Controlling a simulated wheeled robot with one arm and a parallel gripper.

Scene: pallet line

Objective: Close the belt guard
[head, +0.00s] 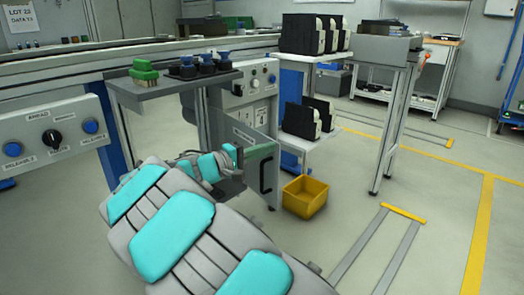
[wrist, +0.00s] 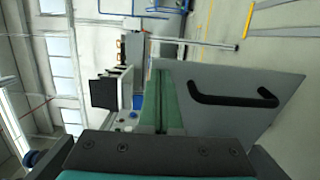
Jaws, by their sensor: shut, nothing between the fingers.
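The belt guard (head: 254,182) is a grey hinged panel. It stands swung out from the front of the line, beneath the small shelf, in the head view. Its black bar handle (head: 266,174) is on the face toward the right. In the wrist view the guard (wrist: 262,78) fills the right side, with the handle (wrist: 235,101) across it. My gripper (wrist: 165,72) is shut and empty, its green fingers together beside the panel, away from the handle. I cannot tell whether they touch the panel. In the head view my arm partly hides the guard's left side.
A shelf (head: 175,88) holds a green brush-like block (head: 144,70) and blue-topped parts. A yellow bin (head: 305,197) sits on the floor right of the guard. A grey stand (head: 385,130) is further right. Open floor lies between.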

